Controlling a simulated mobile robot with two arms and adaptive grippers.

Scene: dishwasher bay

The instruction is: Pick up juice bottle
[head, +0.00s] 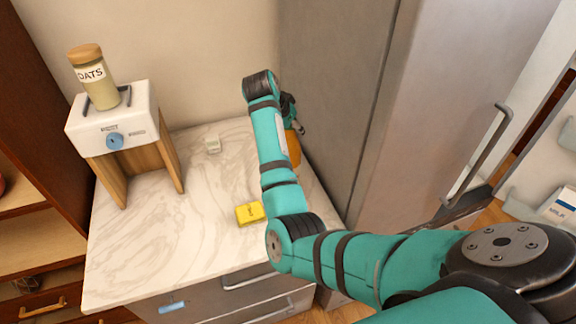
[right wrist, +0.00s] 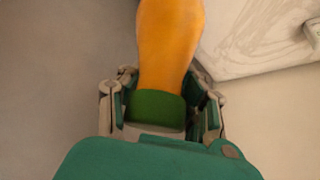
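The orange juice bottle (right wrist: 170,45) with its green cap (right wrist: 156,108) fills the middle of the right wrist view, the cap closest to my palm. My right gripper (right wrist: 162,82) has its fingers close against both sides of the bottle just beyond the cap and appears shut on it. In the head view my right gripper (head: 291,112) is partly hidden behind my arm. Only a strip of the orange bottle (head: 293,148) shows there, near the counter's right side by the fridge. The bottle's far end is outside the wrist view. My left gripper is not in view.
The tall grey fridge (head: 335,90) closes off the right. The counter's front left is clear.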

